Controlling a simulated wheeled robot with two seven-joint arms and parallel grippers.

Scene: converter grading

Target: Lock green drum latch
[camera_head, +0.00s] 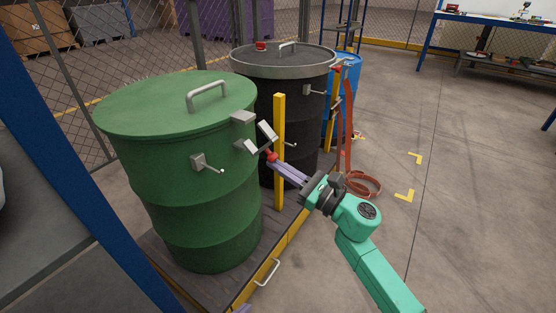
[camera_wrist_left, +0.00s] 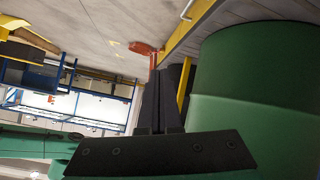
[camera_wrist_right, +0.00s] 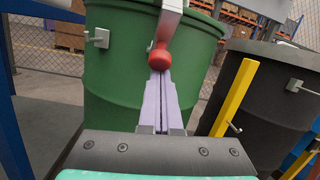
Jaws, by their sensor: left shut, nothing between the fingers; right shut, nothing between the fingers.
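The green drum (camera_head: 190,180) stands upright with its lid (camera_head: 160,105) on. Its grey latch (camera_head: 265,133) is at the rim's right side, with the lever standing out from the drum. The lever (camera_wrist_right: 172,18) ends in a red knob (camera_wrist_right: 158,58), which also shows in the head view (camera_head: 271,156). My right gripper (camera_wrist_right: 157,76) is shut and empty, its purple fingertips at the knob; I cannot tell whether they touch it. My left gripper (camera_wrist_left: 158,85) is shut and empty, low beside the green drum (camera_wrist_left: 260,90); only a purple tip seems to show at the head view's bottom edge.
A black drum (camera_head: 290,105) and a blue drum (camera_head: 347,80) stand behind on the same pallet (camera_head: 215,285). A yellow post (camera_head: 279,150) rises close to my right gripper. An orange strap (camera_head: 362,184) lies on the floor.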

